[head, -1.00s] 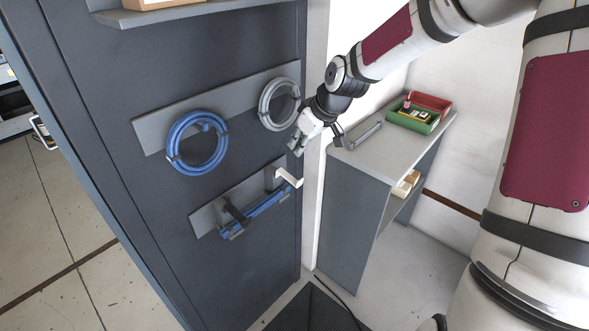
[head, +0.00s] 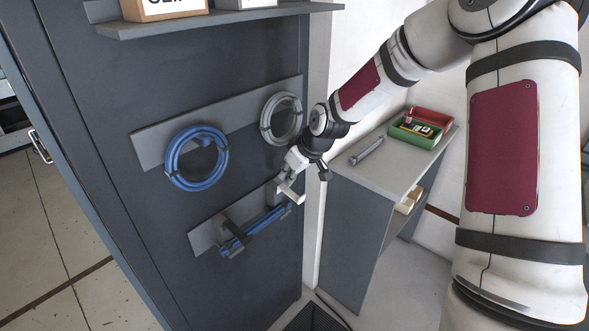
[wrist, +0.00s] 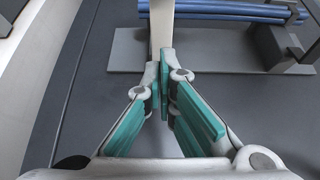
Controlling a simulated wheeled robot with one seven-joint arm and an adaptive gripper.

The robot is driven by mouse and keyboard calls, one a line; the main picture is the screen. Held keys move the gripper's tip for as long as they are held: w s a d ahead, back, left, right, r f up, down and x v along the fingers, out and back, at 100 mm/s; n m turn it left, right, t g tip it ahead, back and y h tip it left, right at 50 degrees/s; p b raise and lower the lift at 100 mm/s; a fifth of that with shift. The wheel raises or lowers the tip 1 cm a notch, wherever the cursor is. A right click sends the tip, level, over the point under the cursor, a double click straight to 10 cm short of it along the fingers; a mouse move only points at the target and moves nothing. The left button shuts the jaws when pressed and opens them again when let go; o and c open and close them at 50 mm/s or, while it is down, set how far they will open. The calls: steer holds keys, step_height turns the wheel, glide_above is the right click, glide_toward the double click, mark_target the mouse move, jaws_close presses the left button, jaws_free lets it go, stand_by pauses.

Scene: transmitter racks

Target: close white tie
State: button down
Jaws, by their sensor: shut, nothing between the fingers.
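The white tie (head: 290,194) sticks out from the right end of the lower cable bracket (head: 203,238) on the dark panel, and looks open. A blue cable bundle (head: 262,224) lies on this bracket. My gripper (head: 291,172) is right above the tie in the head view, shut and empty. In the wrist view, the closed fingertips (wrist: 164,75) are at the near end of the white tie (wrist: 161,28), which runs up to the bundle (wrist: 235,10). I cannot tell whether they touch it. The fingers partly hide the tie.
A dark tie (head: 236,240) sits around the bundle's left part. A blue coil (head: 196,158) and a grey coil (head: 281,118) hang above. A grey cabinet (head: 345,235) stands close on the right, with a green tray (head: 416,132) on top.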

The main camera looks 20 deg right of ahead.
mark_target(303, 197)
steer(key=shift+x, duration=0.85)
steer(key=shift+s+d+p, duration=0.25)
steer(key=shift+s+d, duration=0.1)
steer(key=shift+s, duration=0.25)
steer(key=shift+s+d+p, duration=0.2)
steer(key=shift+s+d, duration=0.1)
steer(key=shift+s, duration=0.25)
steer(key=shift+s+d+f, duration=0.25)
steer(key=shift+s+d, duration=0.1)
steer(key=shift+s, duration=0.3)
steer(key=shift+s+d+f+t+p, duration=0.15)
steer(key=shift+s+f+t+p, duration=0.2)
steer(key=shift+p, duration=0.45)
steer(key=shift+s+d+f+t+y+p, duration=0.25)
steer(key=shift+s+f+t+y+p, duration=0.2)
steer(key=shift+f+t+y+p, duration=0.45)
steer(key=shift+f+t, duration=0.2)
steer(key=shift+t, duration=0.35)
steer(key=shift+w, duration=0.15)
steer(key=shift+r, duration=0.1)
